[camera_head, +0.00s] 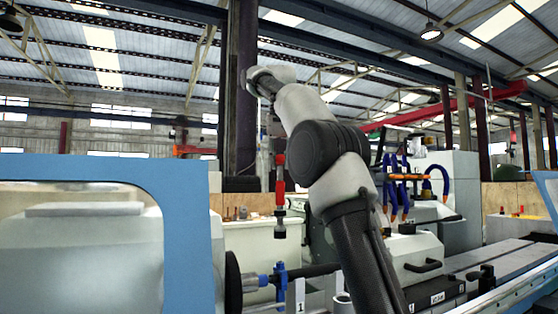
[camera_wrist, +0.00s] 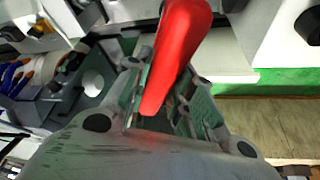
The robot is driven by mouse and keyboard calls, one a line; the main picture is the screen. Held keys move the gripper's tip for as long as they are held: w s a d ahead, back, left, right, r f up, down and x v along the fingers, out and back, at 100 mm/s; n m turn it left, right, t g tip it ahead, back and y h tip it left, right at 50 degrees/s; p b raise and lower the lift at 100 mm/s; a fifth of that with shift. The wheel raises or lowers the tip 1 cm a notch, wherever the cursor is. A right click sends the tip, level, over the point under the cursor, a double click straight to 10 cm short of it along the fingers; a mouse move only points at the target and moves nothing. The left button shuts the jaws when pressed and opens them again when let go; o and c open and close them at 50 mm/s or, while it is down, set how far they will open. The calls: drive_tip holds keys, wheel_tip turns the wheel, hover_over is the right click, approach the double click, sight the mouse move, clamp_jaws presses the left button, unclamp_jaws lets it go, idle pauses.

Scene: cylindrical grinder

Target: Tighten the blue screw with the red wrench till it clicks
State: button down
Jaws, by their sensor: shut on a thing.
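The red wrench (camera_head: 280,185) hangs upright in the head view, with a dark lower end. Its red handle (camera_wrist: 178,50) also shows in the wrist view, between the fingers of my gripper (camera_wrist: 163,100). My gripper is shut on it. In the head view the gripper is small and dark above the wrench, hard to make out. Below the wrench, blue parts (camera_head: 281,283) sit on the grinder's horizontal shaft. The blue screw seems to be among them, but its head is too small to tell. A gap separates the wrench's lower end from these parts.
A blue-framed guard (camera_head: 188,240) fills the left of the head view. The grinder's white housing (camera_head: 420,255) and blue hoses (camera_head: 393,180) stand right of my arm. A pale bin (camera_head: 248,245) stands behind the wrench.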

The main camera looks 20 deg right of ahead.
sight(280, 191)
drive_tip(key=shift+s+r, duration=0.1)
drive_tip(key=shift+f, duration=4.7)
drive_tip(key=shift+f+m, duration=0.1)
drive_tip(key=shift+m, duration=0.5)
drive_tip(key=shift+a+f+m+g+h, duration=0.1)
drive_tip(key=shift+m+g+h, duration=0.3)
drive_tip(key=shift+m, duration=0.65)
drive_tip(key=shift+f+m+g+h, duration=0.1)
drive_tip(key=shift+m+g+h, duration=0.25)
drive_tip(key=shift+m, duration=0.7)
drive_tip(key=shift+m+g+h, duration=0.25)
drive_tip(key=shift+m+g, duration=0.25)
drive_tip(key=shift+m, duration=0.85)
drive_tip(key=shift+m+g+h, duration=0.2)
drive_tip(key=shift+m+g, duration=0.25)
drive_tip(key=shift+m, duration=0.9)
